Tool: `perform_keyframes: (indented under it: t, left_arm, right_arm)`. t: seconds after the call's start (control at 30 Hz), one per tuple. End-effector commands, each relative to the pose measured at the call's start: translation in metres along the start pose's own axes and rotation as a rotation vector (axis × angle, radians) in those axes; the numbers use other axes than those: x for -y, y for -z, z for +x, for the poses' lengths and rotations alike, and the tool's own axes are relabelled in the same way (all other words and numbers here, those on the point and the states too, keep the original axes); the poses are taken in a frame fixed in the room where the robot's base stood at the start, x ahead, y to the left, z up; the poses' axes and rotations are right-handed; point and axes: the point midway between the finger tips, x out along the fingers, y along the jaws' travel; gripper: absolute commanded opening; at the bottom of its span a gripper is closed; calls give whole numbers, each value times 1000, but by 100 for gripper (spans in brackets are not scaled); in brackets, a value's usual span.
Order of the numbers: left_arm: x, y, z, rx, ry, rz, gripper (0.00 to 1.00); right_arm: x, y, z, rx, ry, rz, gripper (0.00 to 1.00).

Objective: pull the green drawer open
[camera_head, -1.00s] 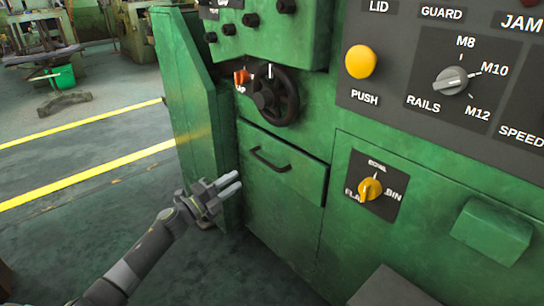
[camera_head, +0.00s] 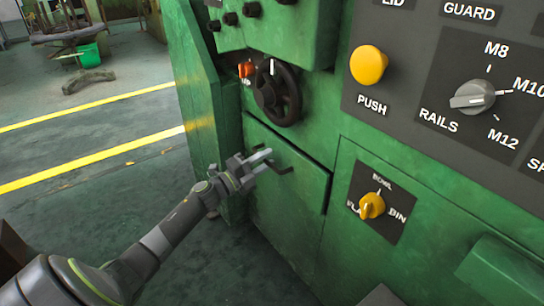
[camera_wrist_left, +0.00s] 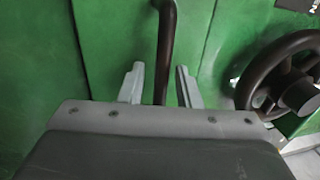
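The green drawer (camera_head: 308,190) is set in the front of the green machine, and its front looks about flush with the panel. Its dark bar handle (camera_head: 285,170) is partly hidden behind my left gripper (camera_head: 264,158). In the left wrist view the handle (camera_wrist_left: 165,45) runs down between the two separated fingers of the gripper (camera_wrist_left: 160,82). The gripper is open, with a gap visible on each side of the bar. My right gripper is not in view.
A black handwheel (camera_head: 277,95) sits just above the drawer and shows at the right of the wrist view (camera_wrist_left: 287,88). A yellow knob (camera_head: 372,206) is to the drawer's right. A green side panel (camera_head: 205,100) stands to the left. Open floor lies left of the machine.

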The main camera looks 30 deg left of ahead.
Motion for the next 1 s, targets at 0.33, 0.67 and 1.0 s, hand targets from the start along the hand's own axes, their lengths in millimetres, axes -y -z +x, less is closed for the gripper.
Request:
perform_keyframes:
  t: [0.33,0.67,1.0]
  left_arm:
    - [0,0,0,1,0,0,30]
    - [0,0,0,0,0,0,0]
    - [1,0,-3,1,-1,0,0]
  right_arm:
    - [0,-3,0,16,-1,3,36]
    - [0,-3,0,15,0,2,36]
    - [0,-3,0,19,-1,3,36]
